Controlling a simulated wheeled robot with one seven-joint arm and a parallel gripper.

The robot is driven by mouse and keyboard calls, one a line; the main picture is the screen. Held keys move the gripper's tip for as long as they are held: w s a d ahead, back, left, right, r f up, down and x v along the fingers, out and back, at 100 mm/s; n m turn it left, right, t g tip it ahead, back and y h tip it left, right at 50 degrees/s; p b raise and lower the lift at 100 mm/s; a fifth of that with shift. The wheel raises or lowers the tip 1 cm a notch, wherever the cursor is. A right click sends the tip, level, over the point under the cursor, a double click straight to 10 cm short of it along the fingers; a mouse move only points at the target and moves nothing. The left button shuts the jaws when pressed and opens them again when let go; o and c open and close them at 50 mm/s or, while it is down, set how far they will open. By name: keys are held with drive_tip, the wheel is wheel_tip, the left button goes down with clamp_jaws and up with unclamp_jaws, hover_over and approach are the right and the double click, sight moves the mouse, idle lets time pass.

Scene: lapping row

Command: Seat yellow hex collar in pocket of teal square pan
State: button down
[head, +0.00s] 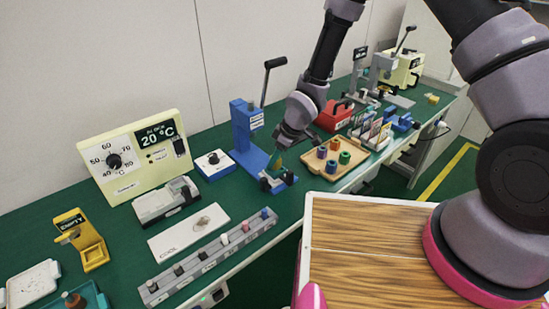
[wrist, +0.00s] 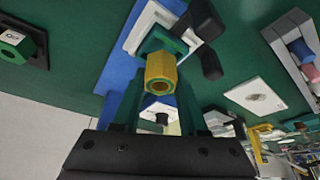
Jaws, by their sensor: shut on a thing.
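The yellow hex collar (wrist: 160,72) is between the green fingertips of my gripper (wrist: 159,90), which is shut on it. In the head view my gripper (head: 277,158) hangs over the base of the blue lever press, and the collar is a small yellow patch (head: 280,162) there. A teal square piece (wrist: 178,41), which looks like the pan, lies beyond the collar in the wrist view, between black clamps. The collar covers part of it, so its pocket is hidden. I cannot tell whether collar and pan touch.
The blue press (head: 243,130) with its raised lever stands close behind my gripper. A black-knobbed box (head: 214,163) is to its left. A wooden tray (head: 312,169) of coloured cylinders is to the right. A grey peg rail (head: 205,262) runs along the front.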

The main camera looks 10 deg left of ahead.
drive_tip(key=shift+f, duration=0.65)
drive_tip(key=shift+c, duration=1.8)
unclamp_jaws()
drive_tip(key=w+v, duration=0.1)
drive_tip(key=v, duration=0.9)
drive_tip(key=shift+s+d+r, duration=0.2)
drive_tip(key=shift+s+r, duration=0.2)
drive_tip(key=shift+s, duration=0.05)
